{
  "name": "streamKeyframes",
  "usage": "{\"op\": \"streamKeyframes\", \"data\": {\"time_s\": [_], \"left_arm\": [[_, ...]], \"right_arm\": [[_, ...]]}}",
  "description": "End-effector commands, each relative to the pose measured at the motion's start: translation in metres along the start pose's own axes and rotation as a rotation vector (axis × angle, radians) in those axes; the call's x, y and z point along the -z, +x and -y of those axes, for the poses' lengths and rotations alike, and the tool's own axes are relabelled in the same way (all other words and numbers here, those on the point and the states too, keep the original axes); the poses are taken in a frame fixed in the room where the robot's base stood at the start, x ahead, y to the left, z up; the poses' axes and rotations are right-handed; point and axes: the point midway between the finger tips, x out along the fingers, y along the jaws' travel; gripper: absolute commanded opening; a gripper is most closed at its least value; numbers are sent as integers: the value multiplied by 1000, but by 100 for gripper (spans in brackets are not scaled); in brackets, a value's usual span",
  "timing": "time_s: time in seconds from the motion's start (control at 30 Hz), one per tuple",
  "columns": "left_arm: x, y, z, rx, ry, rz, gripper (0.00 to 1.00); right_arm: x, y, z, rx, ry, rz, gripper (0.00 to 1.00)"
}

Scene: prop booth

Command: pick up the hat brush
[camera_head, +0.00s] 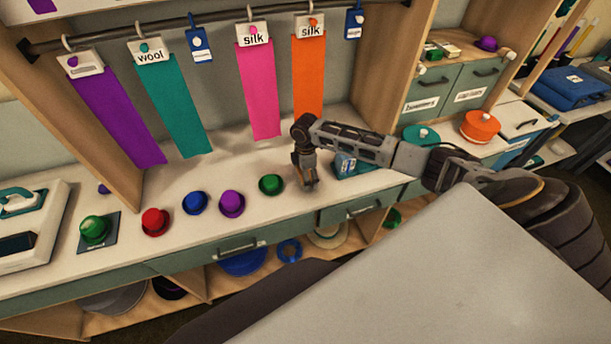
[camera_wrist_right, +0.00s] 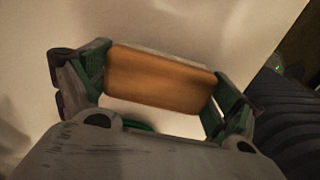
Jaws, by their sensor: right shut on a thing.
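The hat brush (camera_wrist_right: 160,80), with a brown wooden back and a pale side edge, sits between the two fingers of my right gripper (camera_wrist_right: 160,88) in the right wrist view. The fingers press on its two ends. In the head view my right gripper (camera_head: 309,184) points down at the white counter, right of the green hat. The brush is mostly hidden by the gripper there. I cannot tell whether it touches the counter. My left gripper is not in view.
Small green (camera_head: 271,184), purple (camera_head: 232,203), blue (camera_head: 195,203) and red (camera_head: 155,222) hats line the white counter (camera_head: 215,172). Cloth strips hang from a rail (camera_head: 180,22) above. The counter's front is clear near the gripper.

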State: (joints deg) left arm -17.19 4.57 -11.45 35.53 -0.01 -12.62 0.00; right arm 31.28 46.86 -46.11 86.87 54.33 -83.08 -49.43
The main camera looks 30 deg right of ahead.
Motion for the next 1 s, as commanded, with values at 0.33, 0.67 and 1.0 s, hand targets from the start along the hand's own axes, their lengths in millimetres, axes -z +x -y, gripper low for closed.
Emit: {"op": "streamKeyframes", "data": {"time_s": [0.33,0.67,1.0], "left_arm": [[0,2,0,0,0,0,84],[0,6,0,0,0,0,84],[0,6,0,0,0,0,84]], "right_arm": [[0,-32,-1,-4,1,-1,67],[0,-80,-1,-4,0,-1,67],[0,-99,0,-1,1,-1,67]]}}
